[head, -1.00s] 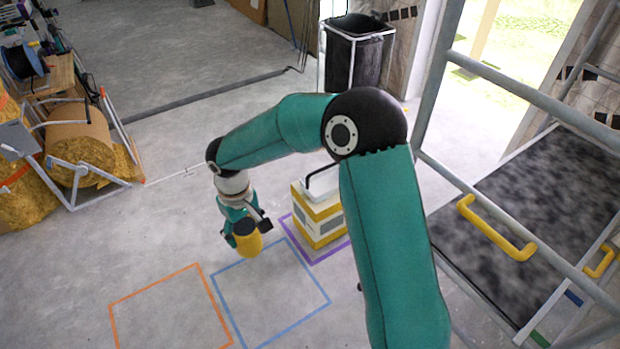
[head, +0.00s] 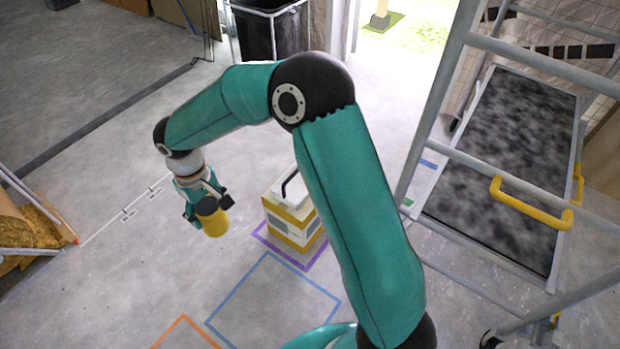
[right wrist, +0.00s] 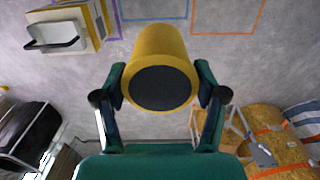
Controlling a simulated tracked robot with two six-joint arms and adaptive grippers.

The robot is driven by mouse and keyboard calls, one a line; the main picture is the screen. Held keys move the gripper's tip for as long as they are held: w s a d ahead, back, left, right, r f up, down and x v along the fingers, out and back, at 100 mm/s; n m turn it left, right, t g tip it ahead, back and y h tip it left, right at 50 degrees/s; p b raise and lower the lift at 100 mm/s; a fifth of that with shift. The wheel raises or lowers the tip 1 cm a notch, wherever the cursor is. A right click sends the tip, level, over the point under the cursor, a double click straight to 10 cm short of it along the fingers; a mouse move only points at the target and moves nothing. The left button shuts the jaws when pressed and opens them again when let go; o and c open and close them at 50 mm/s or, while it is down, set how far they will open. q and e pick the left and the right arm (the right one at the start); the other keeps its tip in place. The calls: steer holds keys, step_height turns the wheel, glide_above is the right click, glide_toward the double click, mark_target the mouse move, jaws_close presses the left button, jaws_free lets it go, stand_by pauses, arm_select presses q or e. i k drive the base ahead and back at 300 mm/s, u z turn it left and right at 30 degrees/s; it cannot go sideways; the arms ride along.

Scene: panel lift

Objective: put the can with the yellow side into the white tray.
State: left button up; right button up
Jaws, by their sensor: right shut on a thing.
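The can with the yellow side (head: 211,218) has a dark end and is held in the air above the floor. My right gripper (head: 206,208) is shut on it. In the right wrist view the can (right wrist: 160,50) sits between the two fingers, its dark end facing the camera. A white, tray-like piece (head: 291,193) with a black handle lies on top of a yellow-and-white box; I cannot tell whether it is the white tray. It also shows in the right wrist view (right wrist: 52,36), apart from the can. My left gripper is not in view.
The yellow-and-white box (head: 291,222) stands in a purple floor square. Blue (head: 251,271) and orange (head: 184,317) floor outlines lie nearer. A metal-framed cart with a yellow handle (head: 530,207) stands at right. A black bin (head: 272,35) is behind. Floor left of the can is clear.

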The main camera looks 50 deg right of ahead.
mark_target(296, 200)
steer(key=z, duration=0.35)
steer(key=i, duration=1.15)
steer(key=z, duration=0.7)
steer(key=i, duration=0.55)
steer(key=z, duration=0.15)
steer(key=k, duration=0.9)
steer(key=z, duration=0.2)
steer(key=i, duration=0.9)
steer(key=u, duration=0.1)
